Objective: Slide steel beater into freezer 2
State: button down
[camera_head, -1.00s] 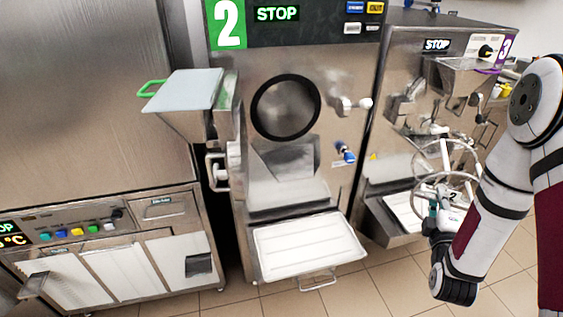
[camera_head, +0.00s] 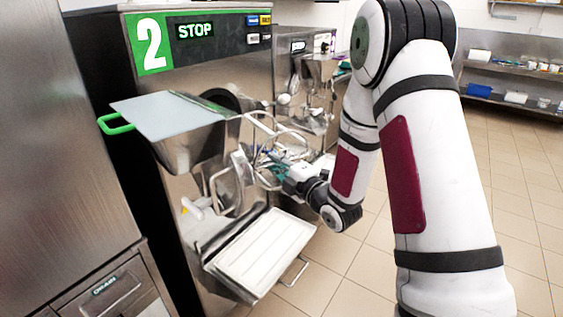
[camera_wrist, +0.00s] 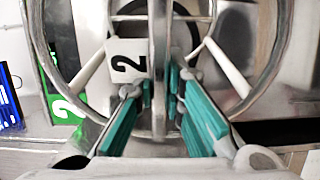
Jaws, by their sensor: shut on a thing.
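The steel beater (camera_head: 262,127) is an open frame of pale bars and rings with a white "2" tag (camera_wrist: 128,61). My gripper (camera_wrist: 160,101) is shut on its central bar, with teal fingers on both sides. In the head view my gripper (camera_head: 280,168) holds the beater in front of freezer 2 (camera_head: 190,62). The freezer's round dark-rimmed opening (camera_head: 222,98) is partly hidden behind its hopper. In the wrist view dark parts of the rim show behind the beater. I cannot tell whether the beater's far end is inside the opening.
A steel hopper with a pale lid (camera_head: 170,112) and green handle juts out left of the opening. A white tray (camera_head: 265,255) sits below. Another freezer (camera_head: 305,85) stands to the right. A steel cabinet (camera_head: 50,150) is at left. The tiled floor at right is clear.

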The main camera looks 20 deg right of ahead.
jog(key=s+d+r+n+g+y+b, duration=0.2)
jog(key=d+r+n+g+y+b, duration=0.15)
jog(key=y, duration=0.25)
jog(key=b+x, duration=0.4)
jog(key=x, duration=0.6)
jog(key=shift+w+f, duration=0.25)
jog(key=shift+w, duration=0.05)
dwell(0.4)
jog(key=shift+w+a+b, duration=0.1)
jog(key=shift+w+b, duration=0.05)
jog(key=shift+b, duration=0.15)
jog(key=shift+n, duration=0.85)
jog(key=shift+b+x, duration=2)
jog(key=shift+x, duration=0.7)
jog(key=shift+w+f, duration=0.15)
jog(key=shift+w, duration=0.05)
jog(key=shift+w, duration=0.1)
jog(key=b+x, duration=0.4)
jog(key=x, duration=0.3)
jog(key=shift+w, duration=0.35)
